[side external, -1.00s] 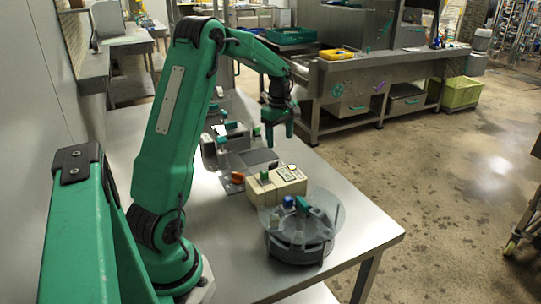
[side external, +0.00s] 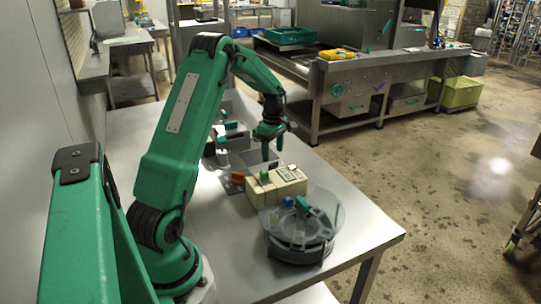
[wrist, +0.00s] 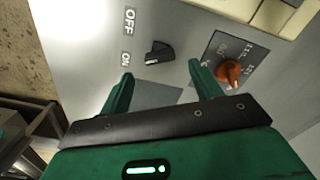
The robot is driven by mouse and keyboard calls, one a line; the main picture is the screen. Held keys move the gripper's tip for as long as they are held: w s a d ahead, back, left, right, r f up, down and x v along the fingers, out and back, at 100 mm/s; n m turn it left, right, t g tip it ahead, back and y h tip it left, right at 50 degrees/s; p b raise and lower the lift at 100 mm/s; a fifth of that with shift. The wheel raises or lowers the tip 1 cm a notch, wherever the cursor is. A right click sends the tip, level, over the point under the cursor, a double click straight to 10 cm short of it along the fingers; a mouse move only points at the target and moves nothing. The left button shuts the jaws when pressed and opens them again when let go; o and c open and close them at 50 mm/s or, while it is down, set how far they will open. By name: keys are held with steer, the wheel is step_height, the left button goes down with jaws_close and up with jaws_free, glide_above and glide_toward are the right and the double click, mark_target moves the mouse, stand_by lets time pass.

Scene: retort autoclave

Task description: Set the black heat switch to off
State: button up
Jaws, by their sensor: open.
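The black heat switch (wrist: 158,52) is a small lever knob on a grey panel in the wrist view. Printed labels OFF and ON stand to its left, and its narrow end points toward the labels, nearer ON. My gripper (wrist: 158,82) has its two green fingers apart with nothing between them. In the wrist view the switch lies just beyond the fingertips, between them. In the side view my gripper (side external: 272,155) points down above the panel, and the black switch cannot be made out there.
An orange rotary knob (wrist: 229,72) on a dark dial plate lies beside the right finger. A cream box (side external: 276,186) with buttons stands close to my gripper. A round drum with a clear cover (side external: 300,235) stands near the table's front.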

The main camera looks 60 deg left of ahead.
mark_target(273, 163)
steer(key=shift+f, duration=2.25)
steer(key=c, duration=1)
